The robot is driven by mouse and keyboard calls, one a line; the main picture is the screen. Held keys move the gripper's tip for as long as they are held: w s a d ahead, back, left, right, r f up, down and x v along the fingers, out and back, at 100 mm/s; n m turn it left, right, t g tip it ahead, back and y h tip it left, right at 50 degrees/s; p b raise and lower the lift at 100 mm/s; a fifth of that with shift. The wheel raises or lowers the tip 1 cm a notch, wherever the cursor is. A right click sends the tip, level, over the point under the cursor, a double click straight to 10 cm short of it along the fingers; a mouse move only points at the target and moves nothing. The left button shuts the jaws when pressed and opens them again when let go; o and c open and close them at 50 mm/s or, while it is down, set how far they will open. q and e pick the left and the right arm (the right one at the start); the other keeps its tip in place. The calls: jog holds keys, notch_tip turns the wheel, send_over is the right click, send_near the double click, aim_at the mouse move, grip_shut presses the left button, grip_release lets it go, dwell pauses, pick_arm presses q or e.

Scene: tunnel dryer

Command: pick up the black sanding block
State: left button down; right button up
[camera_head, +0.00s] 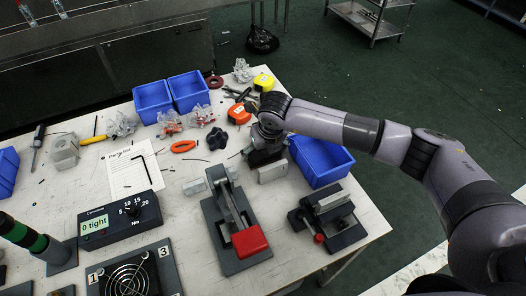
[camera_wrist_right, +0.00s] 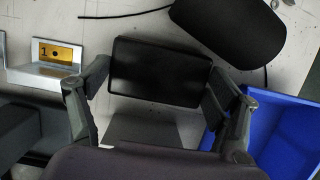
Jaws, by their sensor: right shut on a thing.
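The black sanding block (camera_wrist_right: 158,72) shows in the right wrist view as a dark rectangular block between the two fingers. My right gripper (camera_wrist_right: 160,85) is shut on it, one finger at each side. In the head view my right gripper (camera_head: 264,148) is over the white table, and the block's dark shape shows partly under it. I cannot tell whether the block touches the table. My left gripper is not in view.
A blue bin (camera_head: 342,160) stands close to the right of the gripper. A grey metal block (camera_head: 272,173) sits just in front, and a press with a red handle (camera_head: 250,241) is nearer. A dark rounded object (camera_wrist_right: 232,28) shows in the wrist view.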

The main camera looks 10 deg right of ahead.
aim_at(263, 152)
notch_tip(263, 152, up, 20)
jog(key=b, duration=0.2)
jog(key=shift+f, duration=0.2)
